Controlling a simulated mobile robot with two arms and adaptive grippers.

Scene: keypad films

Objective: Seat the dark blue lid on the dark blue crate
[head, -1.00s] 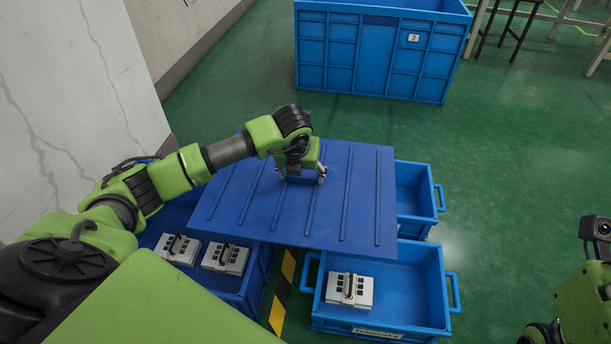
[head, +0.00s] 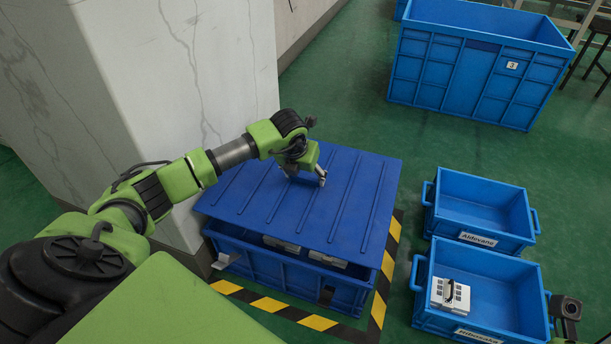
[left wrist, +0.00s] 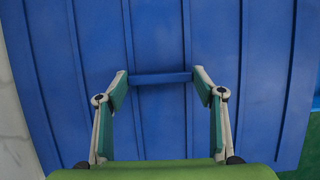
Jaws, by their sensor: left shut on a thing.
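The dark blue lid (head: 345,215) is a ribbed flat panel, held over the dark blue crate (head: 265,268) in the head view. My left gripper (head: 306,178) is shut on the lid's handle (left wrist: 160,78), which spans between the fingertips in the left wrist view. The lid hides most of the crate's opening. A gap shows between the lid's near edge and the crate's near rim. Through it I see pale grey keypad units (head: 328,259) inside the crate. The far rim is hidden. My right gripper's fingers are out of view.
Black and yellow floor tape (head: 268,304) borders the crate. A pale wall (head: 190,75) stands close on the left. Two lighter blue bins stand on the right, one empty (head: 480,190), one with a keypad unit (head: 450,296). A large blue container (head: 475,75) stands behind.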

